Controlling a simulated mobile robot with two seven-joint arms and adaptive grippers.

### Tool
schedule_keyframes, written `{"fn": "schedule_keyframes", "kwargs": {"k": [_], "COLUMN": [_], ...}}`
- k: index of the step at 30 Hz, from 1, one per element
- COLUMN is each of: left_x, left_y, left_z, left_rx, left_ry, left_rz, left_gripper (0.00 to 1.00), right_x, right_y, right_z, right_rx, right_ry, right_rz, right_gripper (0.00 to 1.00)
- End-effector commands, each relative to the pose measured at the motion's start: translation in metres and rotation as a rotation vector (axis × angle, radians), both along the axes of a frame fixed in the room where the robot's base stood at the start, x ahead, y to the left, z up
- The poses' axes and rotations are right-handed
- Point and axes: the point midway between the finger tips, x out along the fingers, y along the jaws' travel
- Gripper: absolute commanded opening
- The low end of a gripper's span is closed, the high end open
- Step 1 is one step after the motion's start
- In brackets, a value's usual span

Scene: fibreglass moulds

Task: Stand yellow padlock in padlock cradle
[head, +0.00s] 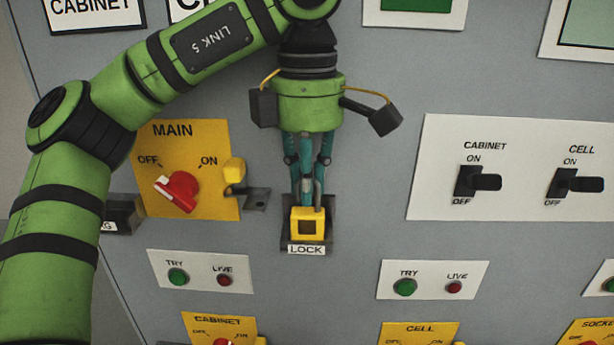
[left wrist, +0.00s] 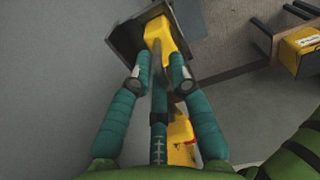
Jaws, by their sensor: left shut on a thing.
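The yellow padlock (head: 308,224) is upright at the dark padlock cradle (head: 287,238), above its LOCK label. In the left wrist view the yellow padlock (left wrist: 160,32) lies within the outline of the dark cradle (left wrist: 128,38). Whether it rests on the cradle floor is hard to tell. My left gripper (head: 308,200) points down from above, its teal fingers shut on the padlock's top, apparently at the shackle. The fingers (left wrist: 160,80) hide part of the shackle. My right gripper is not in view.
The yellow MAIN plate (head: 160,205) with a red switch (head: 177,192) is left of the cradle. A metal bracket (head: 256,198) juts out between them. A white switch plate (head: 520,170) is at right. Grey panel lies bare between the cradle and that plate.

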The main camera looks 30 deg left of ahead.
Motion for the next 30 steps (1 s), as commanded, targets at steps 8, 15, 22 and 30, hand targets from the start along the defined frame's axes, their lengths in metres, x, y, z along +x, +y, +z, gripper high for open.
{"fn": "schedule_keyframes", "kwargs": {"k": [8, 15, 22, 30], "left_x": [0.0, 0.0, 0.0, 0.0], "left_y": [0.0, 0.0, 0.0, -0.001], "left_z": [-0.001, 0.006, 0.038, 0.07], "left_rx": [0.0, 0.0, 0.001, 0.002], "left_ry": [0.001, -0.001, -0.004, 0.001], "left_rz": [0.001, 0.001, 0.002, 0.001], "left_gripper": [0.43, 0.43, 0.43, 0.43], "right_x": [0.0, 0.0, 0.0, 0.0], "right_y": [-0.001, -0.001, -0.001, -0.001], "right_z": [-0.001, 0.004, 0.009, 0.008], "right_rx": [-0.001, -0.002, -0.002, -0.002], "right_ry": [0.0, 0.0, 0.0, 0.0], "right_rz": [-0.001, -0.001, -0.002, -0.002], "right_gripper": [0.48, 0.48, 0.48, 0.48]}}
